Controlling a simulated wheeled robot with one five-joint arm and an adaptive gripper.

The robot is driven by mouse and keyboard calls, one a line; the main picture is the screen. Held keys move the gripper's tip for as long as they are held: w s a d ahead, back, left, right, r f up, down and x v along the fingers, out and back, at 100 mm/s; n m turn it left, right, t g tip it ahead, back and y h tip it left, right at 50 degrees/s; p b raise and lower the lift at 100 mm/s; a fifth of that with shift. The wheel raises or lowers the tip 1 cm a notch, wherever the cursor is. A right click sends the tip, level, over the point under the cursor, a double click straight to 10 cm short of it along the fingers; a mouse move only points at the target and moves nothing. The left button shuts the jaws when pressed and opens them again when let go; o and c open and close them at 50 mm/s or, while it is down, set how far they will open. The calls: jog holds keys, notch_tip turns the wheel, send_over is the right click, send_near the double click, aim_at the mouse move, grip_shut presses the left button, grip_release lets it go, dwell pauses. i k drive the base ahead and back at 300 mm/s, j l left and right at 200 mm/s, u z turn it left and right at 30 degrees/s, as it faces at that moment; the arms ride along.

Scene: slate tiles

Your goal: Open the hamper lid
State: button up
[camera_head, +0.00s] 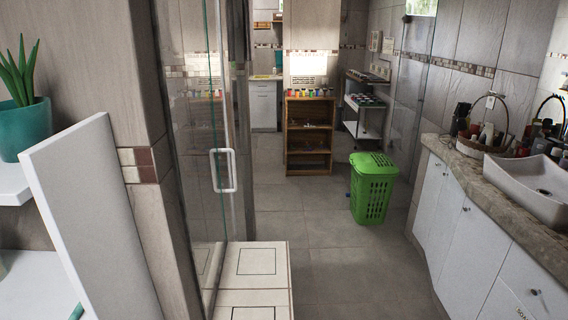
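A bright green plastic hamper (371,198) stands upright on the grey tiled floor, right of the middle of the view. Its sides have rows of slots. Its green lid (373,162) lies over the top and looks closed. My gripper is not in view, and no part of my arm can be made out for sure.
A glass shower door (195,150) with a white handle (223,170) stands at left. A white-cabinet vanity (455,215) runs along the right. A wooden shelf (309,140) and a white cart (366,105) stand behind the hamper. Floor (335,260) before the hamper is clear.

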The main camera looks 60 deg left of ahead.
aim_at(364, 163)
jog(key=u, duration=1.6)
jog(key=i+l+z, duration=0.1)
jog(key=i+l, duration=0.15)
jog(key=i, duration=0.15)
jog(key=i+l+z, duration=0.1)
jog(key=i, duration=0.25)
jog(key=i+u, duration=0.15)
jog(key=i, duration=0.4)
jog(key=i+l+u, duration=0.15)
jog(key=i, duration=0.4)
jog(key=i+l+u, duration=0.15)
jog(key=i, duration=0.4)
jog(key=i+u, duration=0.1)
jog(key=i, duration=1.65)
jog(key=i+u, duration=0.2)
jog(key=i, duration=0.65)
jog(key=i+l+u, duration=0.2)
jog(key=i, duration=0.7)
jog(key=i+j, duration=0.1)
jog(key=i, duration=0.45)
jog(key=i+j, duration=0.15)
jog(key=i, duration=0.35)
jog(key=i+j, duration=0.1)
jog(key=i, duration=0.45)
jog(key=i+j+z, duration=0.7)
jog(key=i+j, duration=0.2)
jog(key=i+j+z, duration=0.35)
jog(key=j, duration=0.25)
